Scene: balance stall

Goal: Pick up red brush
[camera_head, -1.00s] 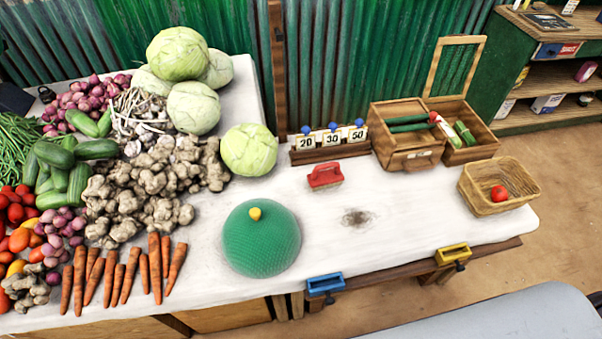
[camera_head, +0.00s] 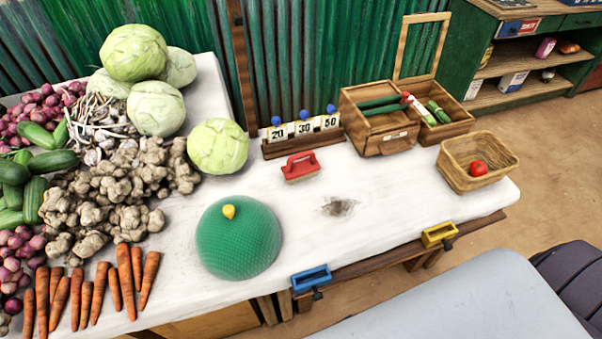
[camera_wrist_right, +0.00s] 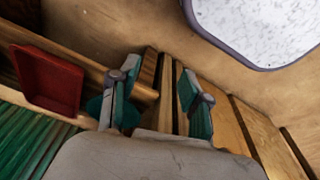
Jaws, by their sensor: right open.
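The red brush (camera_head: 300,166) lies on the white table, handle up, in front of the number-card rack, in the head view. Neither gripper shows in the head view. My right gripper (camera_wrist_right: 158,100) shows in the right wrist view, its two fingers apart with nothing between them. Wooden boards are behind it, and the brush is not recognisable there. My left gripper is not in view.
A green dome (camera_head: 238,238) with a yellow knob stands in front of the brush. A cabbage (camera_head: 217,146) is to the left, a wooden box (camera_head: 378,142) and a wicker basket (camera_head: 455,178) holding a tomato to the right. The wrist view shows a red bin (camera_wrist_right: 48,80).

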